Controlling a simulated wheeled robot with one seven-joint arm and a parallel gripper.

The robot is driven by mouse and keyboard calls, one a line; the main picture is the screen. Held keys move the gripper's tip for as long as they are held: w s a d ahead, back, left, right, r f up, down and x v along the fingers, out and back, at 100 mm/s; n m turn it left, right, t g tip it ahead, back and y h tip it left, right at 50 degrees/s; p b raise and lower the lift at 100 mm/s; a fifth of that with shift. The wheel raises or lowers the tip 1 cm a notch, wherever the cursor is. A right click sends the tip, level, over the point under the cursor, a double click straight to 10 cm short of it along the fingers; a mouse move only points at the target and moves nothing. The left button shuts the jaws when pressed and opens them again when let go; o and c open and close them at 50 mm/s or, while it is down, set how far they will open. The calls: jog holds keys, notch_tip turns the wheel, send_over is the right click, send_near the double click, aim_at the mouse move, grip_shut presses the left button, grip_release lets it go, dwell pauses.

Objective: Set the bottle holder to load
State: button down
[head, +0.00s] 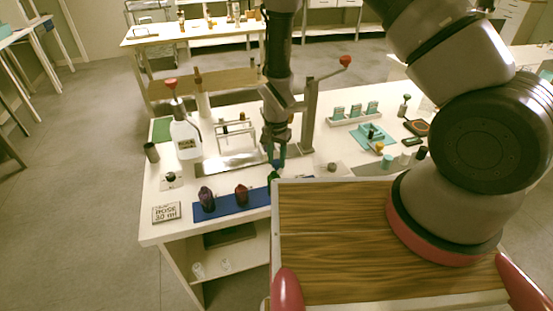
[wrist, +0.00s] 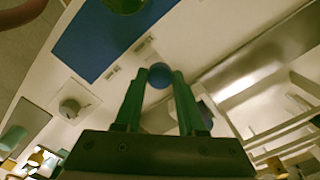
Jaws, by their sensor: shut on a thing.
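My gripper (head: 277,157) points down at the worktable, near the right part of a shiny metal plate. In the wrist view its green fingers (wrist: 160,82) are shut on a small blue ball knob (wrist: 159,75). The knob also shows between the fingertips in the head view (head: 277,164). The knob seems to belong to the bottle holder, but the holder's body is mostly hidden by my gripper. Two small labels lie on the tabletop beyond the fingertips in the wrist view; I cannot read them. The metal plate (head: 222,162) lies beside the knob.
A blue mat (head: 228,206) with dark bottles lies in front. A white rack (head: 222,142) and a pump bottle (head: 186,138) stand left. A red-knobbed lever on a post (head: 309,115) stands close right of my gripper. Teal items (head: 371,107) stand farther right.

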dwell(0.5)
jog(key=s+a, duration=0.1)
jog(key=a, duration=0.2)
jog(key=s+a, duration=0.1)
jog(key=a, duration=0.3)
jog(key=s+a, duration=0.1)
jog(key=a, duration=0.2)
jog(key=shift+a, duration=0.35)
jog(key=c, duration=0.5)
grip_release()
jog(key=shift+r, duration=0.15)
notch_tip(320, 180, up, 10)
jog(key=shift+r, duration=0.25)
